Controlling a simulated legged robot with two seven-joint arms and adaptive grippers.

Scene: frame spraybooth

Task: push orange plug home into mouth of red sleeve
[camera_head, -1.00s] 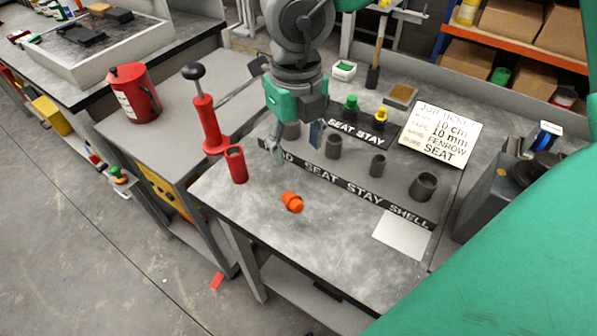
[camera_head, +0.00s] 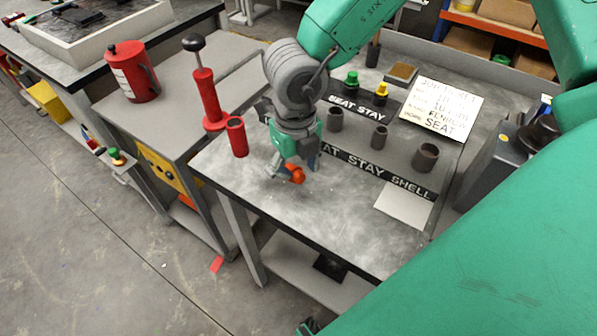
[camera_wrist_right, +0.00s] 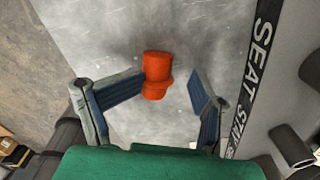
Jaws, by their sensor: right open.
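The orange plug (camera_head: 297,174) lies on its side on the grey bench top. My right gripper (camera_head: 292,173) is low over it, coming down from above. In the right wrist view the plug (camera_wrist_right: 156,75) shows between the two open fingers (camera_wrist_right: 162,92), nearer the left finger; I cannot tell whether that finger touches it. The red sleeve (camera_head: 236,137) stands upright near the bench's left edge, its dark mouth facing up, to the left of my right gripper. My left gripper is not in view.
A red hand pump (camera_head: 209,98) and a red canister (camera_head: 132,72) stand on the left-hand bench. A labelled rack with grey cups (camera_head: 426,157) is right of the gripper. A white sheet (camera_head: 404,204) lies on the bench; its front part is clear.

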